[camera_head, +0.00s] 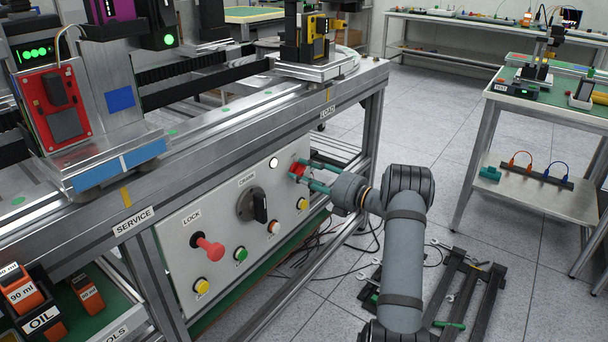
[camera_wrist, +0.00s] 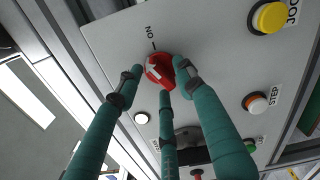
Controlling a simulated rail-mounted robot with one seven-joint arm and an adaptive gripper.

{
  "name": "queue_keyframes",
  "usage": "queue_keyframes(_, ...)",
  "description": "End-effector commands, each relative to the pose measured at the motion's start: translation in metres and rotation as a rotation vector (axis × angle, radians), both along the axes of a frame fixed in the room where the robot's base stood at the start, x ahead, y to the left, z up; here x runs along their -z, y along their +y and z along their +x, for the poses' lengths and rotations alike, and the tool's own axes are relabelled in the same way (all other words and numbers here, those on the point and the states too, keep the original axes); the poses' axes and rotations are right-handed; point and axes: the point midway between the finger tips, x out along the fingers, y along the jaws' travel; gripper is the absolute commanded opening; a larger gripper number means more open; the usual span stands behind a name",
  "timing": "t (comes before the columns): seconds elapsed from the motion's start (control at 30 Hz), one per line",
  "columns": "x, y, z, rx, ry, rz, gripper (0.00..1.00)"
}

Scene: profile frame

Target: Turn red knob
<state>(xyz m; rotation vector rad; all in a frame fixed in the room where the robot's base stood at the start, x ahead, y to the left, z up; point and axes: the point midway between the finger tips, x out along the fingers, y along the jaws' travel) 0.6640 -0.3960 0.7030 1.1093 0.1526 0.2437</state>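The red knob (camera_head: 298,170) is at the upper right of the grey control panel (camera_head: 222,214). The third finger's tip is just below the knob.
The panel also holds a black rotary switch (camera_head: 252,206), a red-pink lock knob (camera_head: 207,246), a white light (camera_head: 273,163) and several coloured buttons. The bench edge (camera_head: 240,130) overhangs the panel. A black frame (camera_head: 462,290) lies on the floor at right.

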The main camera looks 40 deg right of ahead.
Motion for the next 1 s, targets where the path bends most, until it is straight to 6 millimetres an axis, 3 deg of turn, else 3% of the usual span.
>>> queue_keyframes(0.6,-0.0001,-0.0002,-0.0004,0.000,0.000,0.000,0.00)
queue_keyframes(0.83,0.0000,-0.0004,-0.0004,0.000,0.005,0.018,0.00)
queue_keyframes(1.0,-0.0013,-0.0006,0.0001,0.000,0.051,0.184,0.00)
